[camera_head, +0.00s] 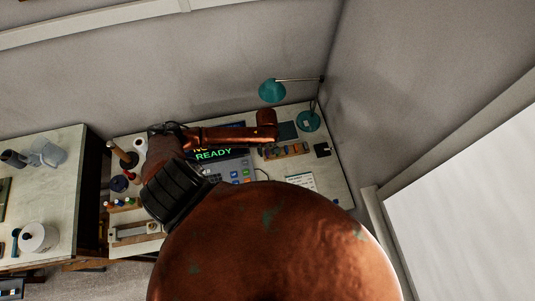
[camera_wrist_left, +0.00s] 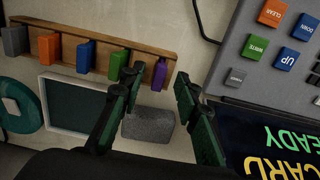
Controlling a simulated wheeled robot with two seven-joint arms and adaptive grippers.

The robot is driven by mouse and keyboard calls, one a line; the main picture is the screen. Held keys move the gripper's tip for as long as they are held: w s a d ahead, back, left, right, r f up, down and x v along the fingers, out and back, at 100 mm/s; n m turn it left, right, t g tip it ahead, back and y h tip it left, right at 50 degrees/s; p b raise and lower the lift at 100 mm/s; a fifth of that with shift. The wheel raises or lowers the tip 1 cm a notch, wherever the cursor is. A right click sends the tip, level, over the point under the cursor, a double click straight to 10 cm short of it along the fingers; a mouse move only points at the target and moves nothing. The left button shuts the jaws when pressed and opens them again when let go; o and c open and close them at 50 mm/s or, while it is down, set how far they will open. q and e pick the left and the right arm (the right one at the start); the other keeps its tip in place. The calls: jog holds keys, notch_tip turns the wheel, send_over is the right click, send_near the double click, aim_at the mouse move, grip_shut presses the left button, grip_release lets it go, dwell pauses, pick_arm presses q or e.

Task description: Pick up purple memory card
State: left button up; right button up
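The purple memory card (camera_wrist_left: 160,74) stands at the right end of a wooden rack (camera_wrist_left: 140,48) in the left wrist view. The rack also shows in the head view (camera_head: 287,151), where the card is too small to make out. My left gripper (camera_wrist_left: 150,82) is open, with one finger on each side of the purple card's position in the picture. The fingers appear apart from the card, and nothing is held. In the head view my arm hides most of this gripper. My right gripper is in neither view.
Green (camera_wrist_left: 131,75), blue (camera_wrist_left: 86,56), orange (camera_wrist_left: 54,52) and grey (camera_wrist_left: 14,41) cards stand along the rack. A grey block (camera_wrist_left: 148,130) lies by the fingers. A keypad console (camera_wrist_left: 270,50) is close at right. A teal lamp (camera_head: 272,90) stands behind.

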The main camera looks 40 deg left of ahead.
pick_arm(q)
jog(key=shift+s, duration=0.1)
jog(key=shift+c, duration=0.4)
jog(key=shift+w, duration=0.2)
jog(key=c, duration=0.3)
jog(key=shift+s, duration=0.1)
jog(key=c, duration=0.3)
grip_shut()
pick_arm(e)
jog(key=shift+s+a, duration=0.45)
